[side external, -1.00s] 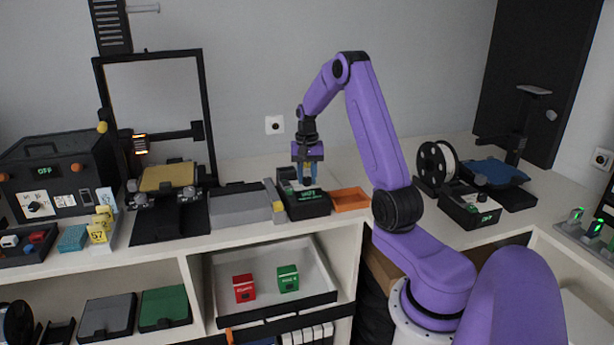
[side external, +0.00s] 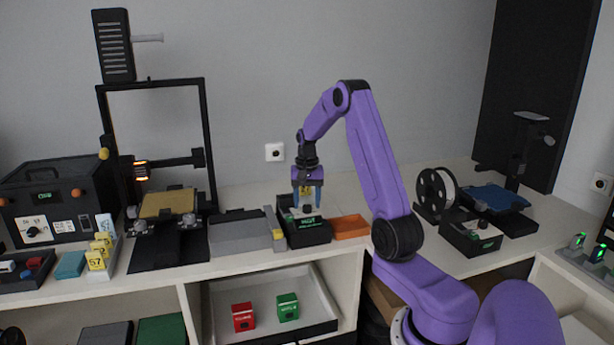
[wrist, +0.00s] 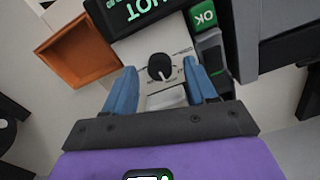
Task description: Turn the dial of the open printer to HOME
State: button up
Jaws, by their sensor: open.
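A black control box (side external: 312,234) with a green-lit display stands at the middle of the bench, right of the open-frame printer (side external: 207,140). In the wrist view its pale panel carries a round black dial (wrist: 160,66) with a light pointer mark. The display (wrist: 138,8) appears upside down and seems to read HOT. My gripper (side external: 306,205) points down over this box. In the wrist view its blue fingers (wrist: 163,82) are apart, one on each side of the dial, with nothing held. I cannot tell how high the fingertips are above the panel. The dial's printed labels are unreadable.
An orange tray (side external: 350,227) is right of the box; a grey block (side external: 240,232) is left. Another control box (side external: 470,235) and blue-bed printer (side external: 495,197) stand right. A black OFF unit (side external: 45,205) is far left.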

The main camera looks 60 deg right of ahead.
aim_at(305, 207)
notch_tip(305, 207, up, 17)
jog(key=shift+f, duration=0.2)
dwell(0.6)
jog(key=w+a+f+n, duration=0.15)
jog(key=a+n, duration=0.45)
jog(key=a, duration=0.9)
jog(key=s+a+f+n, duration=0.1)
jog(key=s+a+n, duration=0.15)
jog(key=a, duration=0.45)
jog(key=s+a+f+n, duration=0.15)
jog(key=a+n, duration=0.25)
jog(key=a, duration=0.4)
jog(key=s+a+f+n, duration=0.1)
jog(key=s+n, duration=0.3)
jog(key=s, duration=0.4)
jog(key=s+a+f+n, duration=0.2)
jog(key=s+a+n, duration=0.2)
jog(key=s, duration=0.4)
jog(key=s+a+f+n, duration=0.2)
jog(key=s+a+n, duration=0.1)
jog(key=s, duration=0.5)
jog(key=shift+s+f+n, duration=0.25)
jog(key=shift+s+n, duration=0.1)
jog(key=shift+n, duration=0.2)
